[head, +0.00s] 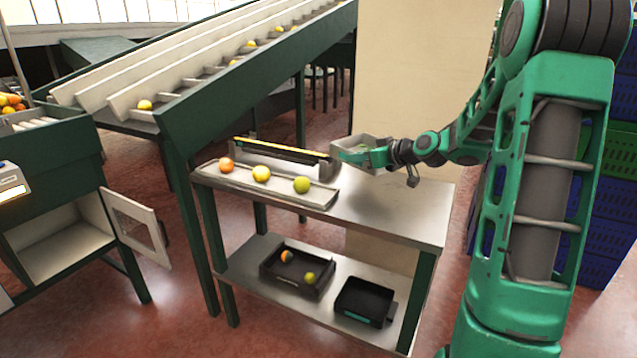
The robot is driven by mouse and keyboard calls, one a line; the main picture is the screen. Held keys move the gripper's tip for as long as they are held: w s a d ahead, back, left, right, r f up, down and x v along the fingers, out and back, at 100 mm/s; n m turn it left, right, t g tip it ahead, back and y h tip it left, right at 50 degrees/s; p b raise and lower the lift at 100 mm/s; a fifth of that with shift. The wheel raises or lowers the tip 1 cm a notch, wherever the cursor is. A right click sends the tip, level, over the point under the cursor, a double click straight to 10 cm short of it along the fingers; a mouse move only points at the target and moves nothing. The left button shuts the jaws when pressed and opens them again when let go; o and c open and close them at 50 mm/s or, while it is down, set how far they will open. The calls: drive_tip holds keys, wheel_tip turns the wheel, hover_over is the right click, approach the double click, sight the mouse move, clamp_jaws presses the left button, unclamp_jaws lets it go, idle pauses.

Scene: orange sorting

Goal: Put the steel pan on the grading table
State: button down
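The steel pan (382,169) is a small grey open pan at the back right of the grading table (395,215), partly hidden by my gripper. It shows against the pale panel behind, at the table's back edge, and looks raised rather than resting on the bare top. My green gripper (352,156) reaches in from the right and appears shut on the pan's near wall; its fingertips are small in view. The table has a grey steel top with dark green legs. An orange (227,165), a yellow fruit (261,174) and a green fruit (302,185) lie in a tray on its left part.
A dark bar with a yellow strip (285,148) stands along the table's back. The top's right front is clear. The lower shelf holds a black crate (300,287) with two fruits and an empty black crate (364,301). A sloping conveyor (240,75) rises behind; blue crates (608,225) stand right.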

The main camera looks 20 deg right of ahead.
sight(353, 197)
drive_tip(key=shift+f, duration=0.1)
wheel_tip(353, 197, down, 10)
drive_tip(key=shift+r, duration=0.1)
idle(0.5)
drive_tip(key=c, duration=2.1)
unclamp_jaws()
drive_tip(key=shift+o, duration=0.5)
